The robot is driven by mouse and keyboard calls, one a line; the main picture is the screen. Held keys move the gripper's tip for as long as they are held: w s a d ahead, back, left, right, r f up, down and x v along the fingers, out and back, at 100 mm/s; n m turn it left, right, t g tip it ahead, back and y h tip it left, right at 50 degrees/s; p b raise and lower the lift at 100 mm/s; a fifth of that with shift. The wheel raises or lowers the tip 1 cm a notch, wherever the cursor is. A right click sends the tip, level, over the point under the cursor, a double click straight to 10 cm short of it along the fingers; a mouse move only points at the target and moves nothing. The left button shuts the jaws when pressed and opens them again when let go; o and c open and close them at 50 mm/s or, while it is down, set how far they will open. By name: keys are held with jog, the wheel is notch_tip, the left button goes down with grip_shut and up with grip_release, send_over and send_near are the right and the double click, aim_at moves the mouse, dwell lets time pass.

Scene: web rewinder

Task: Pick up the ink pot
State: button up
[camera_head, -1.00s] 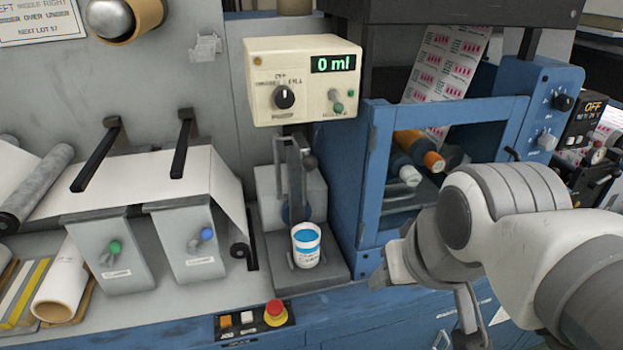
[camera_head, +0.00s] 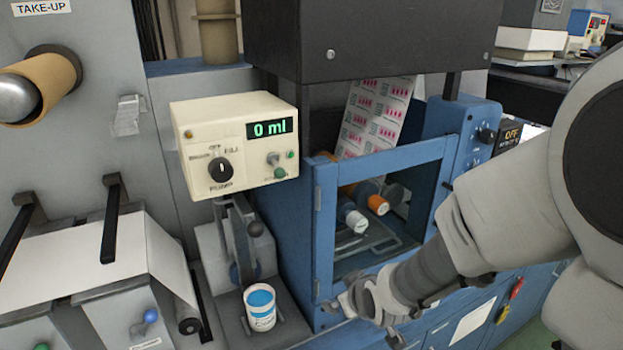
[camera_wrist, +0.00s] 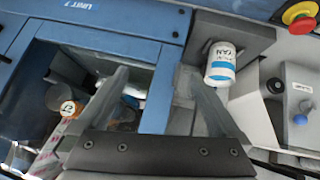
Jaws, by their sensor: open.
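The ink pot (camera_head: 261,308) is a small white cup with a blue band and blue ink at its open top. It stands upright on the grey base plate below the pump box in the head view. In the wrist view the ink pot (camera_wrist: 219,62) is at the upper right, just beyond the right finger. My gripper (camera_head: 368,316) is to the right of the pot in the head view, apart from it. In the wrist view my gripper (camera_wrist: 155,72) is open with nothing between its fingers.
The cream pump box (camera_head: 235,137) reading 0 ml overhangs the pot, with a grey stand (camera_head: 240,245) behind it. The blue frame (camera_head: 326,235) with rollers inside stands to the right. A red stop button (camera_wrist: 299,15) shows in the wrist view.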

jog(key=a+f+n+t+y+p, duration=0.1)
jog(key=a+f+n+y+p, duration=0.15)
jog(key=a+f, duration=0.4)
jog(key=m+t+y+b, duration=0.2)
jog(key=m+t+b, duration=0.1)
jog(key=b, duration=0.5)
send_near(257, 296)
jog(key=shift+s+d, duration=0.95)
jog(key=shift+s, duration=0.2)
jog(key=shift+w+f+b, duration=0.1)
jog(key=shift+f+b, duration=0.05)
jog(key=shift+b, duration=0.6)
jog(key=x, duration=0.4)
jog(key=p+x, duration=0.1)
jog(key=x, duration=0.3)
jog(key=r+x, duration=0.1)
jog(key=x, duration=0.3)
jog(key=shift+w+a+p, duration=0.15)
jog(key=shift+a+p, duration=0.15)
jog(key=shift+a, duration=0.2)
jog(key=shift+c, duration=0.2)
